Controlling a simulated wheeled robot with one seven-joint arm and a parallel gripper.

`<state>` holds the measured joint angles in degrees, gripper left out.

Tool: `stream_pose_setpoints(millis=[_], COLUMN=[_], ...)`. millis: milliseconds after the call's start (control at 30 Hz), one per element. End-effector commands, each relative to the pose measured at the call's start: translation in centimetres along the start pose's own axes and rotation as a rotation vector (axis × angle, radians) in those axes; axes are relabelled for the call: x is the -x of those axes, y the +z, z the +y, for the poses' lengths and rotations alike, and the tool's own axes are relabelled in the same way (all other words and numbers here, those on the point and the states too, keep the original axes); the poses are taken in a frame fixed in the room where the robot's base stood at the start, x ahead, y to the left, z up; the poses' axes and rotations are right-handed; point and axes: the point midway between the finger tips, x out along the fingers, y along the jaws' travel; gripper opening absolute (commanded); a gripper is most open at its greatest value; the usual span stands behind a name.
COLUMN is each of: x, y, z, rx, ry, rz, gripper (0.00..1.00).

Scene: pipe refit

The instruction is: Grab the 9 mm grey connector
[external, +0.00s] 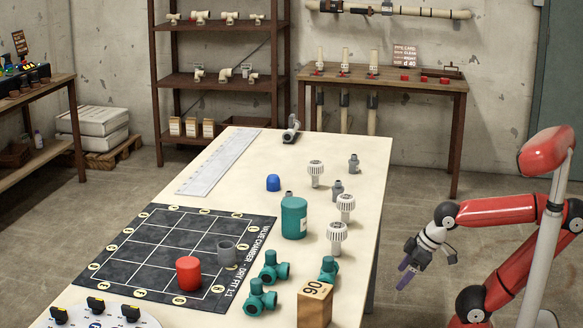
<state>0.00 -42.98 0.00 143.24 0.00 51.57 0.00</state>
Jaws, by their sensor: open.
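Several grey pieces are on the pale table, and no size marking is readable, so I cannot tell which is the 9 mm connector. One grey connector (354,163) stands near the right edge. Another grey connector (338,190) stands nearer, by a white ribbed-top piece. A small dark grey piece (289,195) shows partly behind the teal cylinder. A wider grey ring-like piece (227,253) stands on the black grid mat. My gripper (404,279) is open and empty, pointing down beyond the table's right edge, apart from all of them.
White ribbed-top pieces (316,172), a teal cylinder (294,218), teal valve fittings (272,268) and a wooden block (314,304) crowd the table's right side. A red cylinder (189,273) stands on the grid mat (155,236). The table's back middle is fairly clear.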

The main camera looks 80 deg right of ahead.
Motion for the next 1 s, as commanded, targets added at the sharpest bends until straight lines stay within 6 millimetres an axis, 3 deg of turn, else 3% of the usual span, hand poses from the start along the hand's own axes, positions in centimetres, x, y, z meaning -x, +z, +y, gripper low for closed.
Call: stream_pose_setpoints(millis=[33, 167, 433, 533, 667, 800, 1000], x=[0.0, 0.0, 0.1, 1.8, 7.0, 14.3, 22.5], y=[0.0, 0.0, -0.1, -1.1, -4.0, -7.9, -12.3], z=[0.0, 0.0, 0.0, 0.0, 0.0, 0.0, 0.0], rx=[0.000, 0.000, 0.000, 0.000, 0.000, 0.000, 0.000], ry=[0.000, 0.000, 0.000, 0.000, 0.000, 0.000, 0.000], rz=[0.000, 0.000, 0.001, 0.006, 0.011, 0.007, 0.003], gripper=[0.71, 0.54, 0.54, 0.54, 0.54, 0.54, 0.54])
